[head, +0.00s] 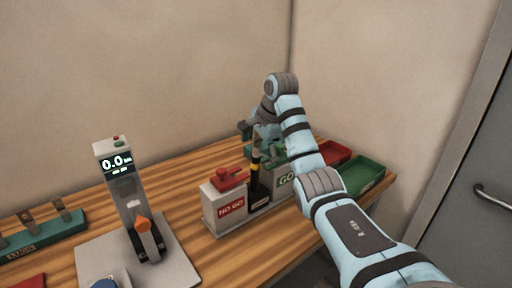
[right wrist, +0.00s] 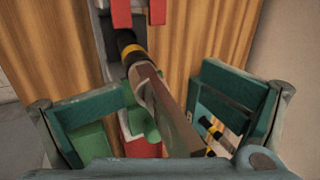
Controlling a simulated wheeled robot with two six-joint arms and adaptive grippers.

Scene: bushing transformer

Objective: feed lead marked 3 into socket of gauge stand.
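A grey gauge stand (head: 128,185) with a display reading 0.0 rises from a pale plate at the left, an orange-tipped part at its front. My right gripper (head: 262,135) is over the far side of the GO / NO GO block. In the right wrist view its green-padded fingers (right wrist: 165,110) are wide apart. A bar with a black and yellow end (right wrist: 135,55) lies between them, with gaps visible on both sides. No lead marked 3 can be read. The socket cannot be made out. My left gripper is not in view.
The NO GO block (head: 225,205) has a red top; a black, yellow-banded handle (head: 257,178) stands beside it. Red (head: 337,151) and green (head: 362,177) trays are at the right. A green rack (head: 40,233) with several upright tabs is at the left. Walls close the back.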

